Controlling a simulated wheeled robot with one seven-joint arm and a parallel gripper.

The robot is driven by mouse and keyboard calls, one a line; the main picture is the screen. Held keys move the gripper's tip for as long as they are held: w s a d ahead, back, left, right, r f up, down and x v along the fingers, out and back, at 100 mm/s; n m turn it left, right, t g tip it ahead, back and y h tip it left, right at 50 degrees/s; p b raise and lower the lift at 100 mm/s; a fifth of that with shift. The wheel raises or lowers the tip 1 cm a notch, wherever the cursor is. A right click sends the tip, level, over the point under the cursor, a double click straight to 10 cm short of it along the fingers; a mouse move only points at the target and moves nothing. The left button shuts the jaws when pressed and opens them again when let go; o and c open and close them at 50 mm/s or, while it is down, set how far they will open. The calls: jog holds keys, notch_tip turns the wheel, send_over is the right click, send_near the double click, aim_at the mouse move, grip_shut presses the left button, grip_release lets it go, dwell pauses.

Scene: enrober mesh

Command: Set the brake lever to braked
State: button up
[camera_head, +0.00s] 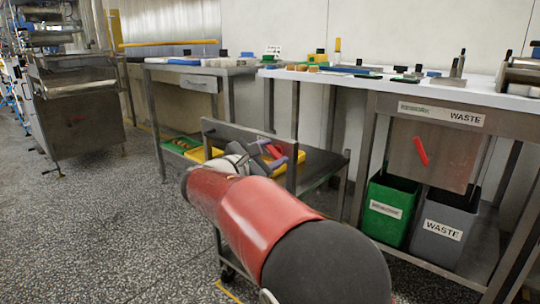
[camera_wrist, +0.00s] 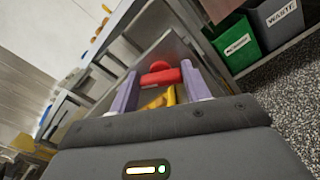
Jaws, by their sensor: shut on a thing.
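The brake lever's red handle (camera_wrist: 165,77) lies crosswise between my two pale purple fingers in the wrist view. A rounded red end shows just beyond it, and a yellow part (camera_wrist: 160,100) shows below. My gripper (camera_wrist: 160,83) is shut on the red handle. In the head view, the red handle (camera_head: 273,151) shows at the fingertips of my gripper (camera_head: 270,157), over a low dark metal cart. My red and black arm hides the lever's base and part of the cart. I cannot read the lever's setting marks.
The cart (camera_head: 325,165) has an upright back panel and a grey top. Behind it stand workbenches with small blocks and tools. A green bin (camera_head: 388,210) and a grey waste bin (camera_head: 445,225) stand under the right bench (camera_head: 440,110). Speckled floor is free at left.

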jog(key=o, duration=1)
jog(key=v, duration=0.8)
jog(key=shift+p, duration=0.3)
